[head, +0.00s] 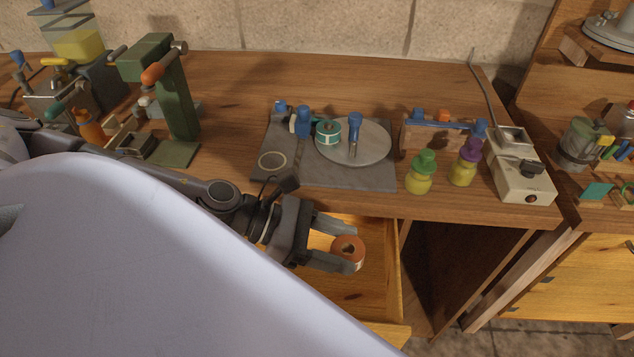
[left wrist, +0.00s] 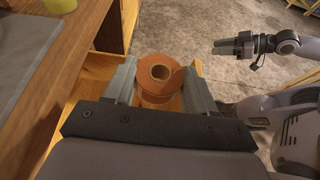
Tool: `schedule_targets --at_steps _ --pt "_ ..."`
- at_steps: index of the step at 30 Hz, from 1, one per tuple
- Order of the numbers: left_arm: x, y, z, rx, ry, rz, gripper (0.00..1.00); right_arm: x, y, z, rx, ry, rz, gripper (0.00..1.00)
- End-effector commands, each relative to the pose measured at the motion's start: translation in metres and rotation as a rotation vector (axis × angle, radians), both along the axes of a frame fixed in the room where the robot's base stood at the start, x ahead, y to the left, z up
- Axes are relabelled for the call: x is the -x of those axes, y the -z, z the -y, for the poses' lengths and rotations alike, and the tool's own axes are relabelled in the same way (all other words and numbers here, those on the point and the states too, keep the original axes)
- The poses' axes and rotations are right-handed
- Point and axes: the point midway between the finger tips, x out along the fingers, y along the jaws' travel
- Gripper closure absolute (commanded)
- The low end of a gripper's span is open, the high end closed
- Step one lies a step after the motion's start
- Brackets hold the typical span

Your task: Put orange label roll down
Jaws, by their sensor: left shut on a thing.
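The orange label roll (head: 348,250) is held between the two fingers of my left gripper (head: 354,247), over the open wooden drawer (head: 375,292) below the bench's front edge. In the left wrist view the roll (left wrist: 160,78) sits between the fingertips (left wrist: 158,82), with its round end and centre hole showing. The left gripper is shut on it. I cannot tell whether the roll touches the drawer floor. My right gripper (left wrist: 225,46) shows only in the left wrist view, away over the floor; its opening is unclear.
On the bench (head: 235,80) stand a grey mat (head: 375,178) with a round plate (head: 375,145) and a teal roll (head: 328,132), two yellow bottles (head: 420,178) (head: 463,170), a white switch box (head: 525,180) and a green press (head: 175,100). The drawer shows no other objects.

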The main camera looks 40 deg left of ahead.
Motion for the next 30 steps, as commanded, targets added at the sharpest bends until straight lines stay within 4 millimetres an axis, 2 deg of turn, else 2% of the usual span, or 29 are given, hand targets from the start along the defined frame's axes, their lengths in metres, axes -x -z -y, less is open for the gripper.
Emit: schedule_targets --at_steps 1,12,15,21,27,30 --pt "0.001 0.020 0.000 0.002 -0.002 -0.008 0.74 0.000 0.013 0.000 0.000 0.000 0.000 0.61" --pt "0.001 0.111 0.000 0.003 -0.004 -0.006 0.74 0.000 0.038 0.000 0.000 0.000 -0.001 0.61" --pt "0.001 0.129 0.001 0.003 -0.003 -0.004 0.74 0.000 0.041 0.000 0.000 0.000 -0.001 0.61" --pt "0.000 0.145 0.000 0.001 -0.001 -0.002 0.74 0.000 0.043 0.000 0.000 0.000 -0.001 0.61" --pt "0.000 0.174 0.000 0.002 -0.002 -0.003 0.74 0.000 0.049 0.000 0.000 0.000 -0.001 0.61" --pt "0.000 0.180 0.000 0.002 -0.001 -0.001 0.74 0.000 0.049 0.000 0.000 0.000 -0.001 0.61"
